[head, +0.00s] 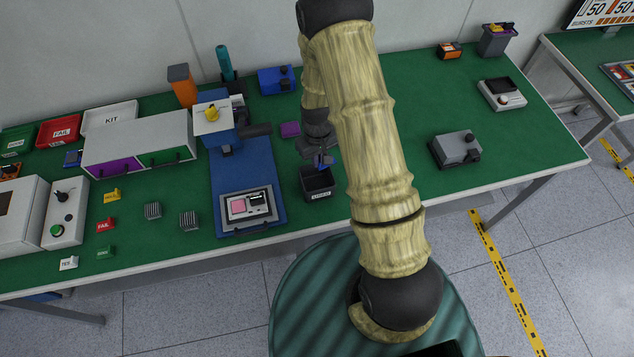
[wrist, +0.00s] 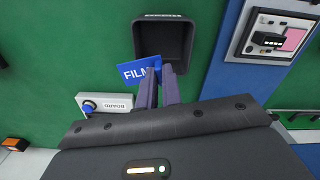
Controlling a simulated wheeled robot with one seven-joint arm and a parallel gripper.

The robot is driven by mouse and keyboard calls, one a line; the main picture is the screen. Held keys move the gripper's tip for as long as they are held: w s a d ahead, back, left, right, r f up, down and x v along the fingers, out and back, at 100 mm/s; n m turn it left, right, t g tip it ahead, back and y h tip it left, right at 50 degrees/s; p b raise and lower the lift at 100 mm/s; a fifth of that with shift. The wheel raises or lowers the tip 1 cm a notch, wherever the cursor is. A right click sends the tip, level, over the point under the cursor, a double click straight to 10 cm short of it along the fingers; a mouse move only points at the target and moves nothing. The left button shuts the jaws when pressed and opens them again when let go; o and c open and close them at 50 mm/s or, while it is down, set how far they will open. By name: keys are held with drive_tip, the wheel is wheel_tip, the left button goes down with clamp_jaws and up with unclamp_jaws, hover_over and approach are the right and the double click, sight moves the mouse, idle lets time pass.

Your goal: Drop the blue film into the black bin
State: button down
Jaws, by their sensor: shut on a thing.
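The blue film (wrist: 138,70) is a flat blue piece with white lettering that starts "FILM"; part of it is hidden behind the fingers. My gripper (wrist: 160,72) is shut on it, with the film between the fingertips. The black bin (wrist: 164,42) is an open square box on the green bench, and its inside looks empty. In the wrist view the film overlaps the bin's lower left edge. In the head view my gripper (head: 322,163) and the film are small and appear just above the bin (head: 318,184).
A blue mat with a grey device (head: 249,207) lies left of the bin in the head view. A purple block (head: 290,129) sits behind. A grey box with a black knob (head: 456,149) stands to the right. Green bench top is clear between the bin and that box.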

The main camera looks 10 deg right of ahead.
wheel_tip(320, 180, down, 5)
drive_tip(key=b, duration=0.3)
drive_tip(key=c, duration=1.5)
unclamp_jaws()
drive_tip(key=shift+r, duration=0.1)
wheel_tip(320, 180, up, 17)
drive_tip(key=b, duration=0.3)
drive_tip(key=shift+a, duration=0.1)
drive_tip(key=s+d+r+m+t, duration=0.1)
drive_tip(key=s+r+m+t, duration=0.1)
drive_tip(key=s, duration=1.2)
wheel_tip(320, 180, up, 2)
drive_tip(key=shift+d+r+m+t, duration=0.15)
drive_tip(key=shift+d+m+t, duration=0.15)
drive_tip(key=shift+m, duration=0.2)
